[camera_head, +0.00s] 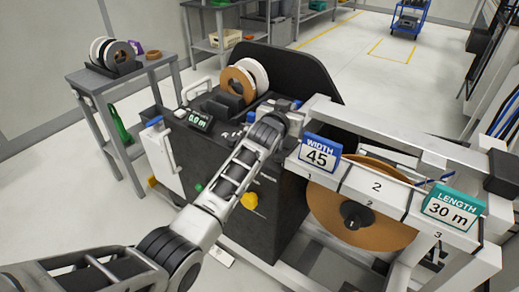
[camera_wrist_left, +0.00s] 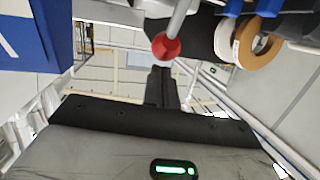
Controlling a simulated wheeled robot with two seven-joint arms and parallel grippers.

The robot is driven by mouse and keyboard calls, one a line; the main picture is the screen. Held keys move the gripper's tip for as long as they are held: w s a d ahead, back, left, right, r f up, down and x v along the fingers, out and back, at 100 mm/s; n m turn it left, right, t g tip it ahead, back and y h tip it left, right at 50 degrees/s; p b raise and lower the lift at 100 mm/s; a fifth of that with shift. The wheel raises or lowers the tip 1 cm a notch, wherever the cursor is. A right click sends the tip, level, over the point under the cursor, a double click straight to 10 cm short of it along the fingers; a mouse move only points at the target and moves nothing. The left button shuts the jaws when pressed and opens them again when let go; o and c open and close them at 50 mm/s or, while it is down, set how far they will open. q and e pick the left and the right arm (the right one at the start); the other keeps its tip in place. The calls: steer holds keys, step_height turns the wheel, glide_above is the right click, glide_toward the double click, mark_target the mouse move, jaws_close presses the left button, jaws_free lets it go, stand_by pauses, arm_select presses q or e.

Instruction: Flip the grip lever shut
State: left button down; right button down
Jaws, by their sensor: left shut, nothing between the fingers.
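The lever shows in the left wrist view as a grey rod with a red knob (camera_wrist_left: 167,46). My left gripper (camera_wrist_left: 161,72) is shut and empty, its dark fingertips right at the knob's lower edge. I cannot tell whether they touch it. In the head view my left gripper (camera_head: 284,118) is at the right end of the dark-topped machine (camera_head: 215,138), beside the white frame. The lever is not clear there, since my arm covers that area. My right gripper is not in view.
White and brown rolls (camera_head: 245,80) stand on the machine; the wrist view shows rolls (camera_wrist_left: 250,42) right of the knob. A blue "WIDTH 45" sign (camera_head: 319,153) and a "LENGTH 30 m" sign (camera_head: 451,209) sit on the white frame above a large brown roll (camera_head: 335,208). A side table (camera_head: 122,78) stands left.

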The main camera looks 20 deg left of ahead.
arm_select(q)
steer(key=shift+w+d, duration=0.15)
steer(key=shift+w, duration=0.05)
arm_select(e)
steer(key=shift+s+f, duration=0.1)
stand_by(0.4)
